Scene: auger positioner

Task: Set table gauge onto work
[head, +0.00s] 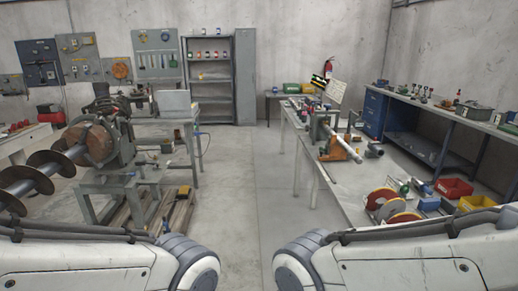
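A large auger (45,181) with dark spiral flights is held in a grey positioner (114,150) at the left. On the long light table (319,168) at the right, a pale pipe (344,158) sits beside an orange-brown holder (331,149), with small tools around it. I cannot tell which of these small items is the table gauge. Both of my arms show at the bottom corners, but neither gripper is in view.
Red and yellow bins (454,188) and red-rimmed discs (403,217) lie on the table's near part. A dark blue workbench (420,118) runs along the right wall. A wooden pallet (178,212) lies under the positioner. A clear concrete aisle (240,175) runs between the left machine and the table.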

